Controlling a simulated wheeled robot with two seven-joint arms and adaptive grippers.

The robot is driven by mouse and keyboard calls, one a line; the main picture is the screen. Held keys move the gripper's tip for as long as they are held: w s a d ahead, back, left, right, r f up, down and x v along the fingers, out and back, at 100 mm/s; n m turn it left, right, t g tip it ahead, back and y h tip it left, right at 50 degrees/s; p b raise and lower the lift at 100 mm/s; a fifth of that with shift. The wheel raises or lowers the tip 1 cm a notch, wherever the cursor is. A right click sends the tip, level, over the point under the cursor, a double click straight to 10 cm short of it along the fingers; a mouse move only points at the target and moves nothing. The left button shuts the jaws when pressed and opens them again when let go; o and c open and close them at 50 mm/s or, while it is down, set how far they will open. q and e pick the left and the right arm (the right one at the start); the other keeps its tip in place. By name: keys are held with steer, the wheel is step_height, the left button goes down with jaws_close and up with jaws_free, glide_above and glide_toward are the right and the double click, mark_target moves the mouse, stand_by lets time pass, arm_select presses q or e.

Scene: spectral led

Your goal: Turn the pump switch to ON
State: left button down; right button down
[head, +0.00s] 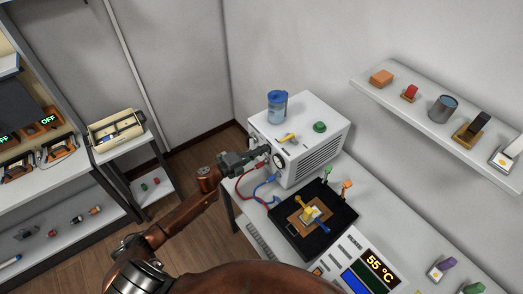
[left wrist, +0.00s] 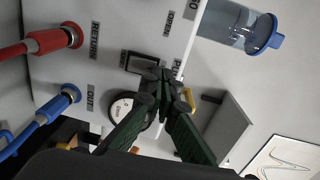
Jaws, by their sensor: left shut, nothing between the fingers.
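The white pump unit (head: 310,145) stands on the bench, its front face turned to the left. A black rocker switch (left wrist: 140,62) sits on that face in the left wrist view, beside a label partly hidden by my fingers that begins with "PU". My left gripper (head: 264,151) is shut and empty in front of the face. In the left wrist view its fingertips (left wrist: 166,76) overlap the switch's right end; I cannot tell whether they touch it. The switch's setting is not readable. My right gripper is not in view.
A red hose (left wrist: 35,44) and a blue hose (left wrist: 42,120) plug into the face near the gripper. A round gauge (left wrist: 122,108) is beside the switch. A blue-capped bottle (head: 277,105) stands on top. A black plate (head: 290,235) lies on the bench before the unit.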

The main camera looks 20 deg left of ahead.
arm_select(q)
steer(key=r+v, duration=0.1)
steer(key=v, duration=1.2)
steer(key=shift+b, duration=0.3)
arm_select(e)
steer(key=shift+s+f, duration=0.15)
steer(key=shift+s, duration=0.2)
